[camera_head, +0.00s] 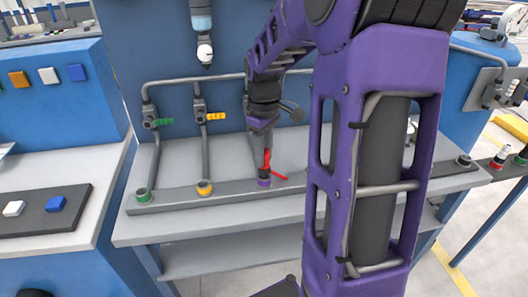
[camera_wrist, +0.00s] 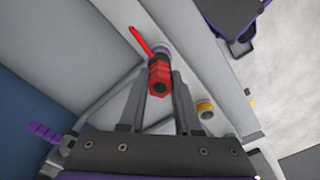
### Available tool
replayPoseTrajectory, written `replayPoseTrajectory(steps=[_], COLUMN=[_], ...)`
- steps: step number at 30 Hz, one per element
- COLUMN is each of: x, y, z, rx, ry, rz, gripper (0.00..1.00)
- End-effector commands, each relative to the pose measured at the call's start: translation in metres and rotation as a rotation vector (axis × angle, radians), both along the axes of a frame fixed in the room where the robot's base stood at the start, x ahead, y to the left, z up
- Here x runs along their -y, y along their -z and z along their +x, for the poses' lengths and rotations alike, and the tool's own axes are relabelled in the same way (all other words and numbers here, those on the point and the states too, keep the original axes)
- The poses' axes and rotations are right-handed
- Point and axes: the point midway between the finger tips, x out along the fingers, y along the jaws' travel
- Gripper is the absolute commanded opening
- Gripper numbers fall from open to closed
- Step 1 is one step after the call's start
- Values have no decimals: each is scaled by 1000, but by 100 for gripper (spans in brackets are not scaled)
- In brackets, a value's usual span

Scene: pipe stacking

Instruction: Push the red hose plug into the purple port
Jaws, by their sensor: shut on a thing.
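My gripper (camera_head: 266,146) is shut on the red hose plug (camera_head: 267,160), which points down above the shelf. The purple port (camera_head: 264,183) is a short ring on the grey strip directly below the plug. The plug's lower end is at or just over the port; I cannot tell whether it is inside. In the wrist view the red plug (camera_wrist: 160,78) sits between the fingers of my gripper (camera_wrist: 160,84), its ribbed end facing the camera. A thin red lever sticks out sideways from it. The purple port (camera_wrist: 164,49) shows partly behind the plug.
A green port (camera_head: 143,195) and a yellow port (camera_head: 204,188) stand to the left on the same strip, with grey pipes and coloured valve handles behind. The yellow port also shows in the wrist view (camera_wrist: 205,109). A blue bench with small coloured blocks is at far left.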

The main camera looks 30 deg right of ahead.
Motion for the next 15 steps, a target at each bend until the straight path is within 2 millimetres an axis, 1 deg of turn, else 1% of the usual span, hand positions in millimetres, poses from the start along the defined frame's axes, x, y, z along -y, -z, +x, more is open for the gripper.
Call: replayPoseTrajectory(steps=[15], x=[0], y=[14], z=[-1], rx=[-3], ry=[0], rz=[1], gripper=[0])
